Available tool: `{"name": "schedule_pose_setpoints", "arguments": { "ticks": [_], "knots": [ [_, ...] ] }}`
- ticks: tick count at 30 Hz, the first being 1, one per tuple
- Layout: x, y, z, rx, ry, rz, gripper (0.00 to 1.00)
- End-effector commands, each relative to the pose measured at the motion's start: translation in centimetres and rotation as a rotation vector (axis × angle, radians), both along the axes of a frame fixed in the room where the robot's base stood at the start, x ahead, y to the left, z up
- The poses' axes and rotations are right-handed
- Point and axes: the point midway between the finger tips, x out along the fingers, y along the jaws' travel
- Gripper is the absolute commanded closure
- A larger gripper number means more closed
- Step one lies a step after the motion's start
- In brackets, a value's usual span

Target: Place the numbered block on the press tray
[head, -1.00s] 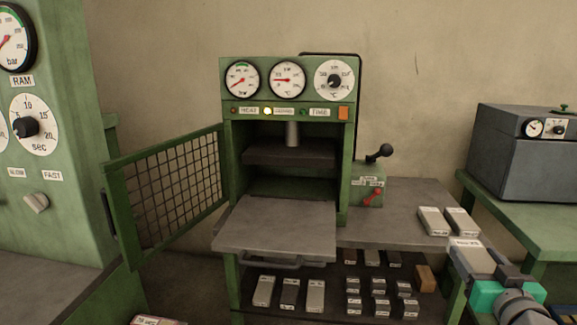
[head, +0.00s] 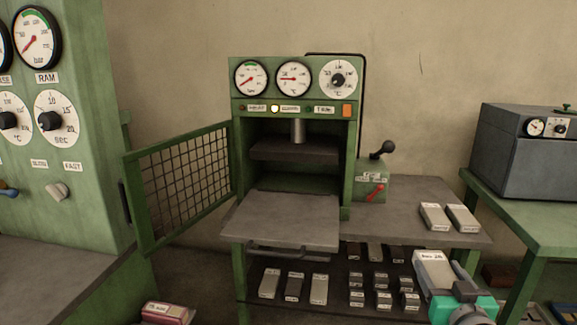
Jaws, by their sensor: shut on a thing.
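The numbered block (head: 433,271) is a pale metal block with a dark-lettered label on its end; the lettering is too blurred to read surely. My gripper (head: 450,294), grey with teal parts, is shut on it at the lower right, in front of the shelf. The press tray (head: 282,222) is a bare flat grey plate pulled out at the front of the green press (head: 296,120), with a handle below its front edge. It lies left of my gripper, apart from the held block. The mesh door (head: 183,185) stands open to the left.
Two similar blocks (head: 448,217) lie on the side table right of the press, near a lever box (head: 372,185). Several labelled blocks (head: 293,286) stand on the shelf below. A grey oven (head: 522,152) is at the right, a gauge cabinet (head: 70,130) at the left.

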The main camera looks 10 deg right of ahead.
Motion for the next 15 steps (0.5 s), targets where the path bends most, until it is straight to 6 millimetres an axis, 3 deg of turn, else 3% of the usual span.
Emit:
{"name": "schedule_pose_setpoints", "arguments": {
  "ticks": [9,15],
  "knots": [
    [4.1,11.9,-1.4,-0.002,-0.003,0.268,1.00],
    [5.2,18.3,-1.2,-0.002,-0.003,0.414,1.00]
  ]
}}
